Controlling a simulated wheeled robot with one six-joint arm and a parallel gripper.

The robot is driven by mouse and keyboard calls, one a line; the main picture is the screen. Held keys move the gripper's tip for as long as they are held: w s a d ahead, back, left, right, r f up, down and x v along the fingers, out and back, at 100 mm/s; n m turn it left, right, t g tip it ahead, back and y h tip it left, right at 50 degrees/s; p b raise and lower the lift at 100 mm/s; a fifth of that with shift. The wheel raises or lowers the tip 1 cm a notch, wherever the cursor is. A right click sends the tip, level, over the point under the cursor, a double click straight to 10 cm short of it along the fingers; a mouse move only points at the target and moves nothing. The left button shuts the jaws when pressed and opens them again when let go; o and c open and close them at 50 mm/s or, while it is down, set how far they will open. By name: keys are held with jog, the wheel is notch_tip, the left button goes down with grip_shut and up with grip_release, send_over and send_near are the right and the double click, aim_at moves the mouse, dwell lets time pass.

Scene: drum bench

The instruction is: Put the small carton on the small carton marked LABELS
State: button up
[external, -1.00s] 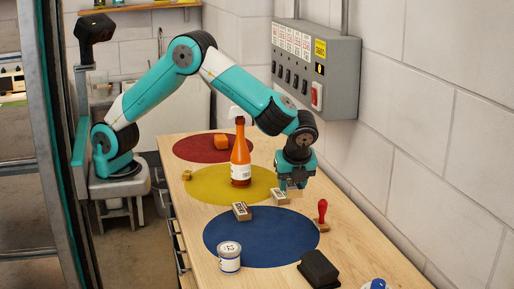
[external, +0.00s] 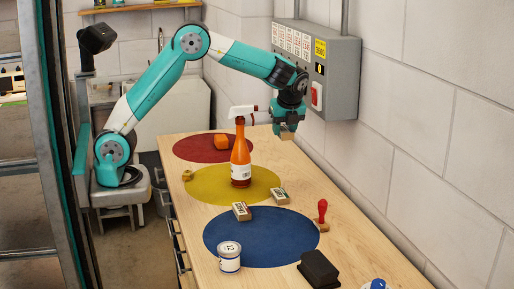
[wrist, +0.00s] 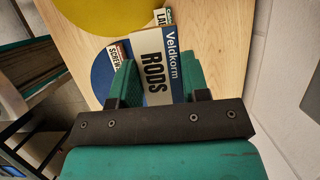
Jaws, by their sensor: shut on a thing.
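My gripper (external: 288,128) is shut on a small carton (external: 287,136) and holds it well above the bench. In the wrist view the held carton (wrist: 158,65) reads "Veldkorm RODS" in white and blue, between the green fingers of my gripper (wrist: 157,85). Below it, the small carton marked LABELS (wrist: 162,17) shows only partly, its label cut off by the held carton. It appears to be the carton at the right edge of the yellow disc (external: 280,196). A carton marked SCREWS (wrist: 116,50), partly hidden, lies left of it, between the yellow and blue discs (external: 241,211).
An orange spray bottle (external: 240,163) stands on the yellow disc (external: 212,190). A red-handled stamp (external: 322,214), a white tin (external: 229,258) and a black object (external: 318,269) stand nearer. A grey switch box (external: 330,65) on the wall is close to my raised wrist.

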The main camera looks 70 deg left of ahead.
jog(key=shift+a+f, duration=0.25)
jog(key=shift+a, duration=0.3)
jog(key=shift+a+f, duration=0.25)
jog(key=shift+a, duration=0.25)
send_over(279, 192)
jog(key=d, duration=0.1)
notch_tip(279, 192, down, 14)
jog(key=shift+r, duration=0.1)
jog(key=shift+f, duration=2.5)
jog(key=shift+f, duration=0.1)
jog(key=o, duration=1)
